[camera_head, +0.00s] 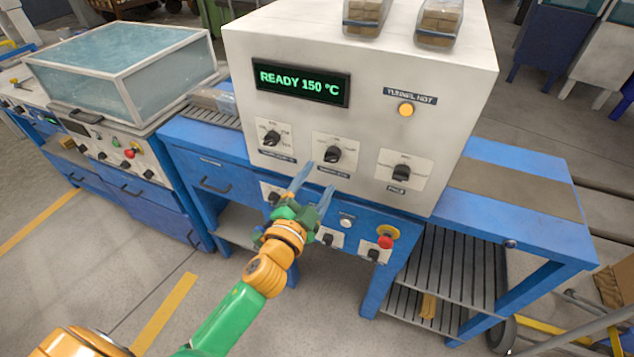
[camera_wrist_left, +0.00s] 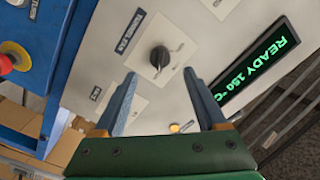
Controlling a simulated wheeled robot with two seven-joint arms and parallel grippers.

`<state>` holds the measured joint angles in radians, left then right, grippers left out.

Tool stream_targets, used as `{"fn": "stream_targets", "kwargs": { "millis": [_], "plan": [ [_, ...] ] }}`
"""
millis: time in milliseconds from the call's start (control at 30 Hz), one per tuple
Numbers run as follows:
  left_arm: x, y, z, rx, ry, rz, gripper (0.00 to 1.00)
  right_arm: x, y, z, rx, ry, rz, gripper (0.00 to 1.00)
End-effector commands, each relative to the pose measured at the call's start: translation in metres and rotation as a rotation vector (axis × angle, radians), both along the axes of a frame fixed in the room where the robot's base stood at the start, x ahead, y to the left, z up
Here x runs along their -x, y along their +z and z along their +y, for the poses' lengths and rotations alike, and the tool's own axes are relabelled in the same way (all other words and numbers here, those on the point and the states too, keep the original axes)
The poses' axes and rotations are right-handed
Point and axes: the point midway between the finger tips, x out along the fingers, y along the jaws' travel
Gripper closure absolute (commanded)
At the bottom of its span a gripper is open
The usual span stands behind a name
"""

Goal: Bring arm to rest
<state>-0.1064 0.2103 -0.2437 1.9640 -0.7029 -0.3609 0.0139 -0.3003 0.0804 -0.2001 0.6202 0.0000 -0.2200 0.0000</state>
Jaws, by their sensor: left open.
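My left gripper (camera_head: 312,188) is in front of the lower face of a white control box (camera_head: 370,125). Its two blue fingers are apart with nothing between them. In the left wrist view my left gripper (camera_wrist_left: 160,98) points at a black knob (camera_wrist_left: 159,56) on a pale plate; the knob sits beyond the fingertips, and I cannot tell the exact gap. In the head view the middle knob (camera_head: 333,154) is just above the fingertips. The green and orange arm comes in from the lower left. My right gripper is in neither view.
The display (camera_head: 301,82) reads READY 150 °C. An amber lamp (camera_head: 406,109) is labelled TUNNEL HOT. A red emergency button (camera_head: 385,242) sits below on the blue bench (camera_head: 530,215). A clear-lidded machine (camera_head: 120,65) stands left. Wrapped packs (camera_head: 438,22) lie on top of the box.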

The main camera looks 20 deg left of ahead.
Motion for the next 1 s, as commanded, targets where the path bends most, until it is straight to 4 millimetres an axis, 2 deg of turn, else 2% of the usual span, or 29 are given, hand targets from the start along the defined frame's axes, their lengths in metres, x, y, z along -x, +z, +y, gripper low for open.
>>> {"fn": "stream_targets", "kwargs": {
  "millis": [400,467,533,567,667,700,733,767,800,867,900,967,1000],
  "plan": [
    [0.002,0.001,0.0,-0.001,0.001,-0.001,0.26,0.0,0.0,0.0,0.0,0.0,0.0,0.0],
    [0.002,-0.006,0.001,0.002,0.001,0.015,0.26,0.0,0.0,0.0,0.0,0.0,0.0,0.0],
    [0.003,-0.036,0.002,0.021,0.005,0.09,0.26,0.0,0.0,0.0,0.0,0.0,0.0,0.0],
    [0.005,-0.057,0.003,0.034,0.007,0.142,0.26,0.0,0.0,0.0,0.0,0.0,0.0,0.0],
    [0.028,-0.153,0.009,0.109,0.034,0.385,0.26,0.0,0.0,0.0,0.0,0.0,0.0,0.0],
    [0.046,-0.193,0.012,0.144,0.052,0.492,0.26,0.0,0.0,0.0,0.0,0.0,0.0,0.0],
    [0.061,-0.222,0.014,0.172,0.068,0.569,0.26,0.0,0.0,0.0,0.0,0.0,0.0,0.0],
    [0.079,-0.249,0.016,0.199,0.087,0.646,0.26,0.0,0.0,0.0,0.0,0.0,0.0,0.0],
    [0.105,-0.283,0.018,0.236,0.115,0.746,0.26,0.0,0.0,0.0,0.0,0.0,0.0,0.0],
    [0.151,-0.328,0.022,0.29,0.167,0.893,0.26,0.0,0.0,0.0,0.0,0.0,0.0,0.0],
    [0.185,-0.354,0.024,0.326,0.206,0.987,0.26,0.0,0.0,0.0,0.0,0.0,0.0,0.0],
    [0.235,-0.385,0.026,0.374,0.27,1.116,0.26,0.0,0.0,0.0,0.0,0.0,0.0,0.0],
    [0.268,-0.401,0.027,0.4,0.312,1.193,0.26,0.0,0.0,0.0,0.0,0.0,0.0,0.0]
  ]
}}
